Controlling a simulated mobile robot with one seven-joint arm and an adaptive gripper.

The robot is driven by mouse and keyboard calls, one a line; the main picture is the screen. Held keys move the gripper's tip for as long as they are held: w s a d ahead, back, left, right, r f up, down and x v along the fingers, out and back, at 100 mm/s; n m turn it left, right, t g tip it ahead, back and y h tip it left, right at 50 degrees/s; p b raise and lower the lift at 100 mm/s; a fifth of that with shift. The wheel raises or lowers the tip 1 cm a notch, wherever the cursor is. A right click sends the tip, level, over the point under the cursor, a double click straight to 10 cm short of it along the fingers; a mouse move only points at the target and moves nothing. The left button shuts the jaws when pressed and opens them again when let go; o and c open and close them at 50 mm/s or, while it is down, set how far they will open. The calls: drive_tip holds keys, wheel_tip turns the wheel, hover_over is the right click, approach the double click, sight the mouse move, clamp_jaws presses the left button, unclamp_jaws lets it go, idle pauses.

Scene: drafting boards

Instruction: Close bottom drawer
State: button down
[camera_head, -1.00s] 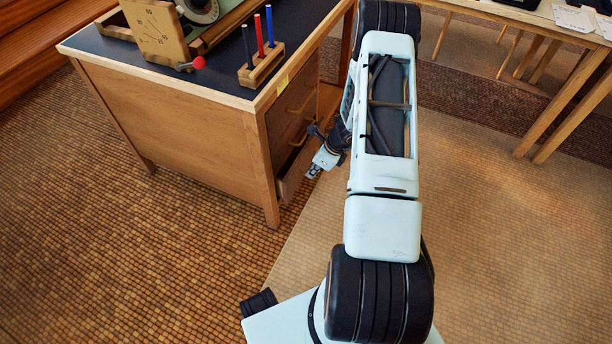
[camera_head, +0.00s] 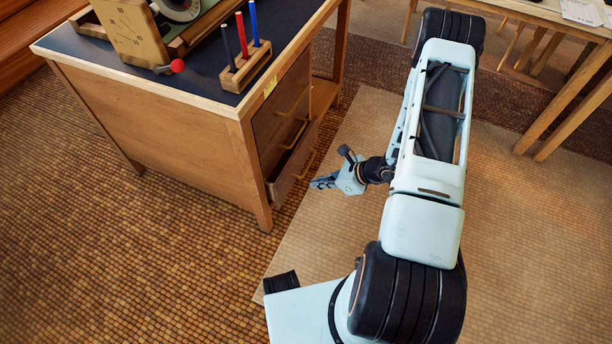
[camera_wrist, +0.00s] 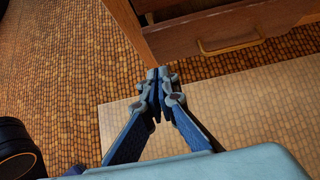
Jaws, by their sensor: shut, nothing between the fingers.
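The bottom drawer (camera_head: 296,168) of the wooden desk stands partly pulled out, and its dark inside shows from above. In the wrist view its front (camera_wrist: 240,22) with a brass handle (camera_wrist: 230,44) is at the upper right. My gripper (camera_head: 318,184) is shut and empty. It is just in front of and to the right of the drawer front, with a gap between them. In the wrist view my gripper (camera_wrist: 158,76) points at the floor below the drawer's left end, near the desk leg.
The desk (camera_head: 160,130) holds a pen stand (camera_head: 247,66) with black, red and blue pens. Two drawers above look shut. Another table (camera_head: 575,35) stands at the upper right. The floor and pale mat (camera_head: 330,225) in front of the drawer are clear.

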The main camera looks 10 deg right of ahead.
drive_tip(key=b, duration=0.4)
approach(281, 184)
drive_tip(key=shift+x, duration=2.85)
drive_tip(key=shift+s+a, duration=0.1)
